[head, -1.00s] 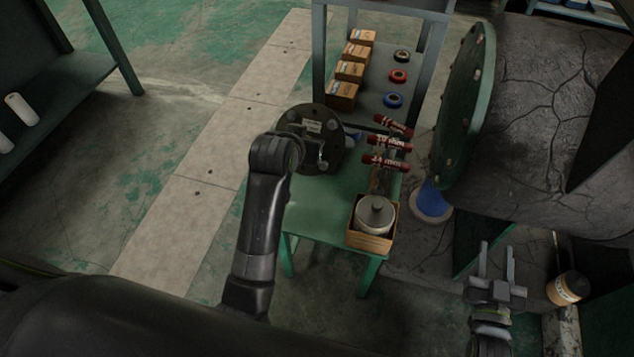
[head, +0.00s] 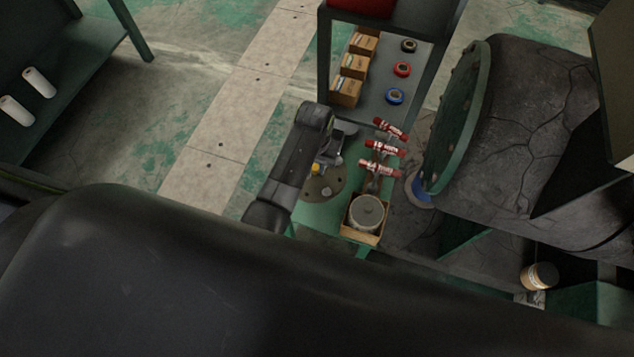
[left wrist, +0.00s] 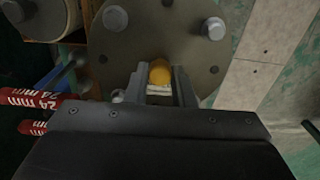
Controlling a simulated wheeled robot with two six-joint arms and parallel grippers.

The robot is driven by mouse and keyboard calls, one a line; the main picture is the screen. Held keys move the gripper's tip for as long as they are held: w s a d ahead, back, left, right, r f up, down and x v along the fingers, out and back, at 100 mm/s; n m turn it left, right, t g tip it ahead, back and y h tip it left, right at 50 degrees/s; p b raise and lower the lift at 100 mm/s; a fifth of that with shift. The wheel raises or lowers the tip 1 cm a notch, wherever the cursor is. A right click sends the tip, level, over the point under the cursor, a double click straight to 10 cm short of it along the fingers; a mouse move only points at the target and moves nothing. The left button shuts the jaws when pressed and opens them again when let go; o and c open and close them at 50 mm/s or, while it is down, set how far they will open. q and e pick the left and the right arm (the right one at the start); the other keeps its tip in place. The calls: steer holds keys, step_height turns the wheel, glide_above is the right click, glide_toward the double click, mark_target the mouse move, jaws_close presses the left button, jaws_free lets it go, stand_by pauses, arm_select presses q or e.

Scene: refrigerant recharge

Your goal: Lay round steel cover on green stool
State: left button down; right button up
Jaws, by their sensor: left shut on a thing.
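The round steel cover (head: 325,188) is a dark grey disc with bolts around its rim. In the head view it is over the left part of the green stool (head: 318,217); I cannot tell whether it touches the top. My left gripper (head: 324,163) is above the cover and hides its far side. In the left wrist view the cover (left wrist: 205,60) fills the upper middle. My right gripper is not in view.
Red-handled tools marked 24 mm (head: 384,148) lie close to the cover's right. A wooden box (head: 362,237) holding a lidded metal pot (head: 367,212) stands at the stool's near end. A shelf (head: 376,112) with boxes and tape rolls stands behind. A large flanged cylinder (head: 530,110) is at right.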

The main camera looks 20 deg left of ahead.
mark_target(315, 175)
arm_select(q)
steer(key=shift+s+f, duration=0.1)
steer(key=shift+f, duration=0.05)
step_height(315, 175, down, 5)
steer(key=shift+f+b, duration=0.1)
steer(key=shift+b, duration=0.7)
steer(key=shift+f+b, duration=0.65)
steer(key=shift+f, duration=1.55)
steer(key=c, duration=1.2)
jaws_free()
steer(key=shift+s, duration=0.1)
steer(key=shift+c, duration=0.2)
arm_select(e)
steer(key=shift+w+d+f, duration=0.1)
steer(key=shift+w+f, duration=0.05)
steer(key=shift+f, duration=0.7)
